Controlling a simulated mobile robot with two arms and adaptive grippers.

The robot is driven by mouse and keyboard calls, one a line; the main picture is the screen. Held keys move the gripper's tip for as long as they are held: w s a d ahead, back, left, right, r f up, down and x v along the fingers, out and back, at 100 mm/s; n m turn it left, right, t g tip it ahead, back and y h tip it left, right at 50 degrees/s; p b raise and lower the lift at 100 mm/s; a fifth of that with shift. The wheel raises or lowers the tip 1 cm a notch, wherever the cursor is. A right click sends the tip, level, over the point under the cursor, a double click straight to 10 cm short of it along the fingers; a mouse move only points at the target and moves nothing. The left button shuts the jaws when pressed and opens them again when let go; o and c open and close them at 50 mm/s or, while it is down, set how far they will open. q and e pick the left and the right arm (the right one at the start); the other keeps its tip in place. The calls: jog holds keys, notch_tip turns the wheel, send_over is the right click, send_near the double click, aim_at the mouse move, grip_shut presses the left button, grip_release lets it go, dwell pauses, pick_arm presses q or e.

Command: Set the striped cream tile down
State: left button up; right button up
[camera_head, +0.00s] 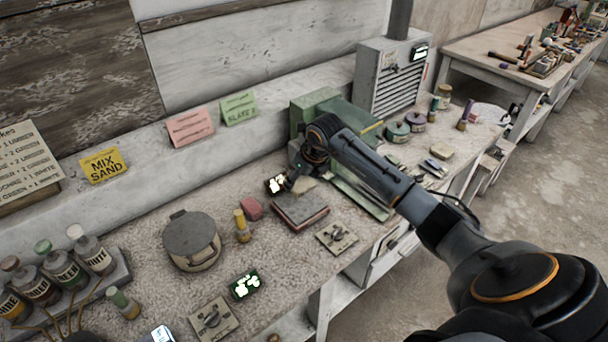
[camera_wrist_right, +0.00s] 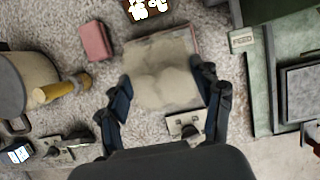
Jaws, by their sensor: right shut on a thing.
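The cream tile (camera_wrist_right: 165,72) sits between the two dark fingers of my right gripper (camera_wrist_right: 164,88) in the right wrist view. It has paler rounded patches, and I cannot make out clear stripes. My right gripper is shut on it. In the head view my right gripper (camera_head: 299,181) points down near a flat grey-topped, red-edged block (camera_head: 301,209), with a bit of cream tile (camera_head: 304,187) at its fingers. In the wrist view the tile overlaps this block (camera_wrist_right: 188,38). I cannot tell whether they touch. My left gripper is not in view.
A switch plate (camera_head: 337,237) lies in front. A green box press (camera_head: 340,120) stands behind. Bare bench (camera_head: 285,262) shows between the plates.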

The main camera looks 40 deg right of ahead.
aim_at(298, 202)
jog(key=shift+s+a+r, duration=0.2)
jog(key=shift+w+d+f+b, duration=0.1)
jog(key=shift+d+f+b, duration=0.05)
jog(key=shift+f+b, duration=0.45)
notch_tip(298, 202, down, 3)
jog(key=b, duration=0.2)
jog(key=shift+f+b, duration=0.2)
jog(key=shift+b, duration=0.1)
jog(key=shift+f+b, duration=0.5)
jog(key=shift+f, duration=0.15)
pick_arm(q)
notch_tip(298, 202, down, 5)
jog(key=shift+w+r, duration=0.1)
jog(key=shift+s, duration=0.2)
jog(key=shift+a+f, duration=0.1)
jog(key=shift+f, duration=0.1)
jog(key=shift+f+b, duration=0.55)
jog(key=shift+b, duration=0.15)
pick_arm(e)
jog(key=shift+f, duration=0.65)
